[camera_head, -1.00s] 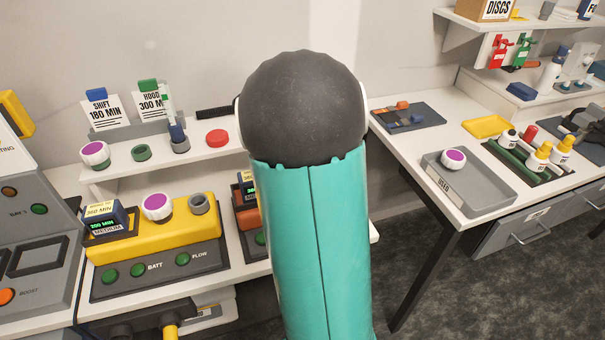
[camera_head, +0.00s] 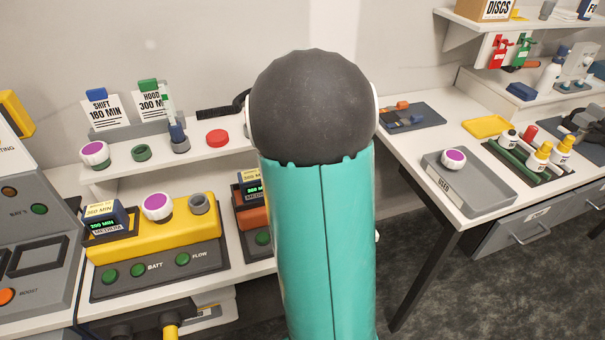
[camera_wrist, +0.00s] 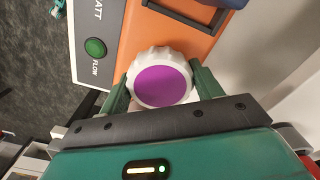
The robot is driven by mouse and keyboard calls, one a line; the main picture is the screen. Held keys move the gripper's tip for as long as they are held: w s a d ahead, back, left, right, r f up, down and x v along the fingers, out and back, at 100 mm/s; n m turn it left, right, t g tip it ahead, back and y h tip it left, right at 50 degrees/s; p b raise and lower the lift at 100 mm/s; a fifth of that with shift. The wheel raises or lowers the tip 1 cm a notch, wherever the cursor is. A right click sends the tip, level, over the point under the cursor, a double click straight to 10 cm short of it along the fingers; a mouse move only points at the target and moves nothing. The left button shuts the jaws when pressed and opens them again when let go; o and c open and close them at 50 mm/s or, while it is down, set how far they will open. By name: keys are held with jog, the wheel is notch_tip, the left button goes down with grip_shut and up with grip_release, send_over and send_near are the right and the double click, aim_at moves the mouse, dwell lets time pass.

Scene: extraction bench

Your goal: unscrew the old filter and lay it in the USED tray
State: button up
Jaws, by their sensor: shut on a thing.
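In the wrist view my gripper (camera_wrist: 162,88) is shut on a white ribbed filter with a purple top (camera_wrist: 160,84), one finger on each side. The filter is over the orange unit (camera_wrist: 190,42); I cannot tell whether it is seated or free. In the head view my arm hides my gripper, this filter and much of the orange unit (camera_head: 248,215). The grey USED tray (camera_head: 480,202) is on the right bench, with another purple-topped filter (camera_head: 453,159) lying in it.
A yellow unit (camera_head: 205,229) to the left carries a purple-topped filter (camera_head: 157,207) and an upright grey port. Another such filter (camera_head: 94,153) stands on the shelf above. A green bottle rack (camera_head: 519,164) is right of the tray. A gap separates the benches.

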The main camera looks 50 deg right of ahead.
jog(key=n, duration=0.3)
jog(key=shift+n, duration=0.4)
jog(key=n, duration=0.4)
jog(key=shift+n, duration=0.4)
jog(key=n, duration=0.9)
jog(key=o, duration=1.1)
